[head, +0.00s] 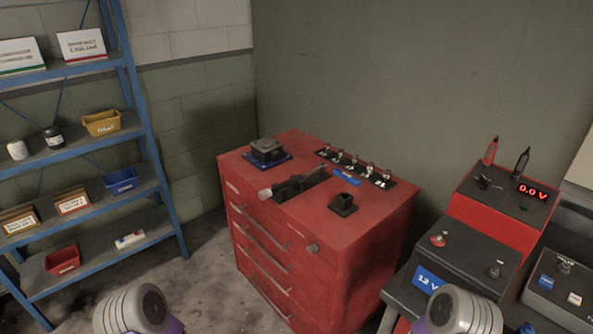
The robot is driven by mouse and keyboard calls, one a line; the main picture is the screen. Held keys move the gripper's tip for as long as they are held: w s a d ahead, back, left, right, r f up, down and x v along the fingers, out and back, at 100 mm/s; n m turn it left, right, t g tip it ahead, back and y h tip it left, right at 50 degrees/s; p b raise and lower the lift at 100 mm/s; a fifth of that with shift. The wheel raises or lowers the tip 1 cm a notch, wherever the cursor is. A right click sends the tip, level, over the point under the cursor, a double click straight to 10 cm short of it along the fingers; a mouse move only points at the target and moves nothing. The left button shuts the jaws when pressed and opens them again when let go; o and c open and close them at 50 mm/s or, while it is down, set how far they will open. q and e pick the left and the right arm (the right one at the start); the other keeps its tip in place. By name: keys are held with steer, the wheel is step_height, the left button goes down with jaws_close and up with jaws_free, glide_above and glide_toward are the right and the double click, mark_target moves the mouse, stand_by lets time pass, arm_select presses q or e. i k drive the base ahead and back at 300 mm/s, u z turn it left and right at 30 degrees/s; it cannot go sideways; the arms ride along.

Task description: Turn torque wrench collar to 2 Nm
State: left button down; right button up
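A long dark tool, which looks like the torque wrench (297,186), lies on the top of the red tool cabinet (330,232). It runs from a light grey end at the left toward the middle of the top. It seems to rest on a dark stand. Its collar and any scale on it are too small to read. Neither of my grippers is in view. Only grey rounded parts of my arms show at the bottom left and bottom right edges, well apart from the wrench.
On the cabinet are a dark device on a blue mat (289,156), a rack of several small parts (354,169), a blue label (346,177) and a small black box (342,206). A blue shelf (155,150) stands left. A 12 V battery (465,258) and red meter unit (492,222) stand right.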

mark_target(264, 195)
steer(key=z, duration=0.7)
steer(key=k, duration=0.25)
steer(key=u, duration=2)
steer(key=i, duration=0.75)
steer(key=z, duration=0.6)
steer(key=i, duration=0.65)
steer(key=z, duration=0.6)
